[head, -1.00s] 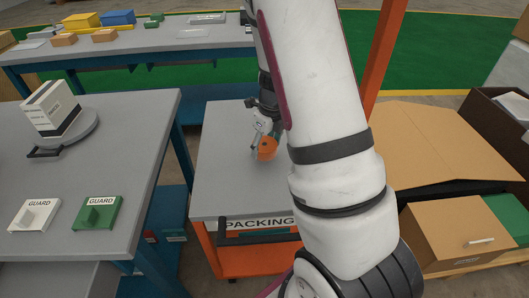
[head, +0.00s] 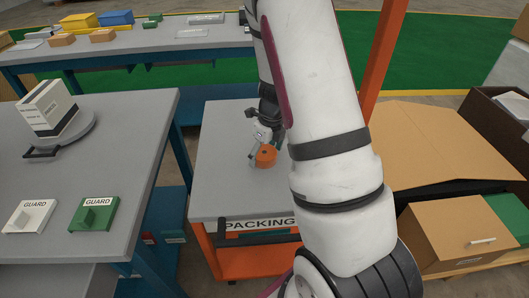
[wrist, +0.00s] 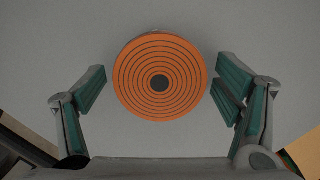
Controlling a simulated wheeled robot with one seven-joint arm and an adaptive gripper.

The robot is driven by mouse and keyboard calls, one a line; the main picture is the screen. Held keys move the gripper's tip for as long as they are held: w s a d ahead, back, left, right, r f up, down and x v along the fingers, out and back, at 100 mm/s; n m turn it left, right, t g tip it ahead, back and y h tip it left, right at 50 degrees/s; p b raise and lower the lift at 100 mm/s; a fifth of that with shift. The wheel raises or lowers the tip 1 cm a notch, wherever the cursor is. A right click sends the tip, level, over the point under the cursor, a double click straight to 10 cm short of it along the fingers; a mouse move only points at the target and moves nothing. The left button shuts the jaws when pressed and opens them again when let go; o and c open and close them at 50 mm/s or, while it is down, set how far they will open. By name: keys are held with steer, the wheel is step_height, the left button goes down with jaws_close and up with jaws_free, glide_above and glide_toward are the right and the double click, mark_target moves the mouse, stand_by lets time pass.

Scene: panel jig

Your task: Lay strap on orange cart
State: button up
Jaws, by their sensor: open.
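The strap is an orange coil with dark rings (wrist: 160,77). In the head view the strap (head: 265,156) rests on the grey top of the orange cart (head: 225,185), which carries a PACKING label. My gripper (wrist: 160,95) is open, with one finger on each side of the strap and a visible gap on both sides. In the head view my gripper (head: 258,140) is just above and behind the strap, partly hidden by my arm.
A grey table (head: 130,180) at left holds a white guard (head: 30,215), a green guard (head: 92,213) and a box on a round stand (head: 75,135). Cardboard boxes (head: 465,228) stand at right. An orange post (head: 385,60) rises behind my arm. The cart top's left part is clear.

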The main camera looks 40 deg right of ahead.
mark_target(269, 155)
step_height(269, 155, up, 12)
steer(key=s+p, duration=0.2)
steer(key=p, duration=0.1)
steer(key=s+a+r+n+y, duration=0.1)
steer(key=s+a+r+n, duration=0.1)
steer(key=a+r+n, duration=0.6)
steer(key=s+a+r+n+y, duration=0.1)
steer(key=s+a+r+n, duration=0.55)
steer(key=n, duration=0.25)
steer(key=s+a+r+n+h, duration=0.1)
steer(key=s+a+n, duration=0.1)
steer(key=s+n, duration=0.6)
steer(key=s+a+r+n+h, duration=0.1)
steer(key=s+a+r+n, duration=0.1)
steer(key=s+n, duration=0.6)
steer(key=shift+a+r+n+t, duration=0.25)
steer(key=shift+a+n+t, duration=0.15)
steer(key=shift+a, duration=0.15)
